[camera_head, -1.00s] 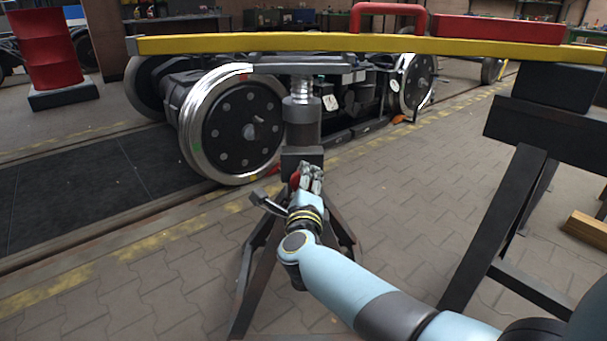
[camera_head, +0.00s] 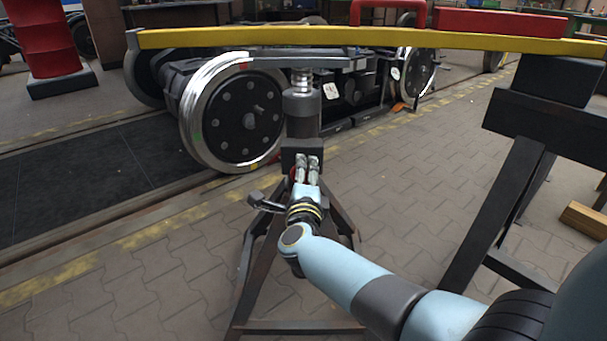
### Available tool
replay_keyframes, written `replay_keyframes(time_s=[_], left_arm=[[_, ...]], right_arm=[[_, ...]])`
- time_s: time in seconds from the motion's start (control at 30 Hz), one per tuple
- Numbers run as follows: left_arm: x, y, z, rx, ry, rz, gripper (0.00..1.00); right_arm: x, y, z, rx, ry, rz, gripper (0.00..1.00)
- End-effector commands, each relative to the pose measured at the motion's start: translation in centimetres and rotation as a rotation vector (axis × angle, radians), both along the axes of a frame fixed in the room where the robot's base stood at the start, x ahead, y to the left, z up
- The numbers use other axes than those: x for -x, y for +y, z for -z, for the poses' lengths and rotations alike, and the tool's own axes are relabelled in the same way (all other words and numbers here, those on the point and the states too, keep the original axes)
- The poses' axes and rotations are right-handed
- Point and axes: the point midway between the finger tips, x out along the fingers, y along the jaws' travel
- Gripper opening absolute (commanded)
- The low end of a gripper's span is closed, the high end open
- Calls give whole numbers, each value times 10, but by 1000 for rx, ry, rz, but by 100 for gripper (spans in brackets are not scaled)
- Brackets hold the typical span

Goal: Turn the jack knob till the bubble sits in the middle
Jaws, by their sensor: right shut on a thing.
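The jack (camera_head: 301,116) stands on a dark tripod (camera_head: 262,262), its threaded screw reaching up under the left part of a long yellow beam (camera_head: 420,41). My right gripper (camera_head: 307,165) is at the front of the jack's dark block and is shut on the jack knob (camera_head: 292,175). Only a small red part of the knob shows beside the fingers; the rest is hidden. I cannot make out the bubble in this view. My left gripper is not in view.
A dark trestle (camera_head: 497,205) bears the beam's right end on a block. A wheeled bogie (camera_head: 238,120) stands on the track behind the jack. A red drum (camera_head: 43,38) is at the far left. Paved floor (camera_head: 420,195) is clear between jack and trestle.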

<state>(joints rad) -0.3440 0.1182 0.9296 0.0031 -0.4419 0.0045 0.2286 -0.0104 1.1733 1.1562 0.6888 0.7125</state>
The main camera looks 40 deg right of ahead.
Motion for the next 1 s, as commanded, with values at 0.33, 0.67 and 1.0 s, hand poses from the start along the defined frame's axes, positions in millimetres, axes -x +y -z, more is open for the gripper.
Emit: replay_keyframes(time_s=[0.33,0.67,1.0], left_arm=[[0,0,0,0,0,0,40],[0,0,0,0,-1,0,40],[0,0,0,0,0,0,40]], right_arm=[[0,1,1,-2,1,0,71],[21,15,2,-5,2,0,71],[59,43,2,-4,2,-1,71]])
